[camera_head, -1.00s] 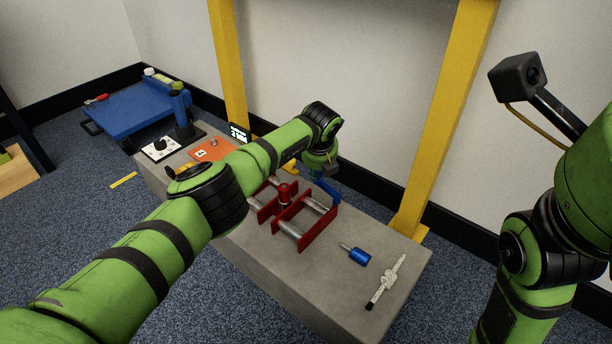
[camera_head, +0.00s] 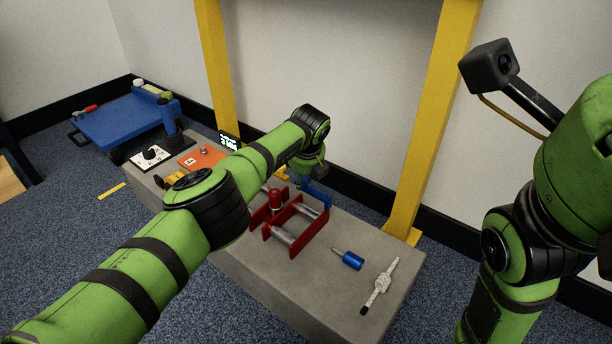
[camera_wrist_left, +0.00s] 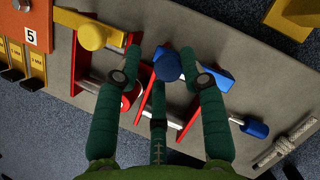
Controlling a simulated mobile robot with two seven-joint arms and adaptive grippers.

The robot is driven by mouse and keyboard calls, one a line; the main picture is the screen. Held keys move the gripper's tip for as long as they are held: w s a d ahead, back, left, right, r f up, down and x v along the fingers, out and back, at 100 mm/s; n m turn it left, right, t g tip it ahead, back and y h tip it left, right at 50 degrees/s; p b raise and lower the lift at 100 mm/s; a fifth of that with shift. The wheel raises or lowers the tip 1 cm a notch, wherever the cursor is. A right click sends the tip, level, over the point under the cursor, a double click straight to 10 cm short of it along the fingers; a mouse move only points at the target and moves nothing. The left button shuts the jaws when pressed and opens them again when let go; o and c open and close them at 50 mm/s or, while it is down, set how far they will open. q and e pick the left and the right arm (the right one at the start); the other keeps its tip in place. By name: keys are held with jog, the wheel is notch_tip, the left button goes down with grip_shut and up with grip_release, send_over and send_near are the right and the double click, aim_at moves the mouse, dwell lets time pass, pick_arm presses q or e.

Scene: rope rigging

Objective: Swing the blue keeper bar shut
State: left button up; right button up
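The blue keeper bar (camera_head: 318,196) sits at the far side of the red frame with metal rods (camera_head: 310,238) on the grey block. In the left wrist view the keeper bar (camera_wrist_left: 213,76) slants across the far end of the red frame, with a round blue knob (camera_wrist_left: 167,66) at its left. My left gripper (camera_head: 308,170) is above the bar, partly hidden by its own arm in the head view. In the left wrist view its fingers (camera_wrist_left: 162,80) are spread, one on each side of the knob. Contact cannot be told. My right gripper is out of view.
A blue-handled pin (camera_head: 350,260) and a knotted rope (camera_head: 380,286) lie on the grey block (camera_head: 345,300) to the right. Yellow posts (camera_head: 425,130) stand behind. An orange panel (camera_head: 203,157) and a blue cart (camera_head: 125,122) are to the left.

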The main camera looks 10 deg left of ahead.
pick_arm(q)
jog(key=shift+d, duration=0.2)
jog(key=shift+s, duration=0.1)
jog(key=shift+d+r, duration=0.1)
jog(key=shift+r, duration=0.2)
jog(key=v, duration=1.1)
jog(key=shift+s+r, duration=0.1)
jog(key=shift+r, duration=0.05)
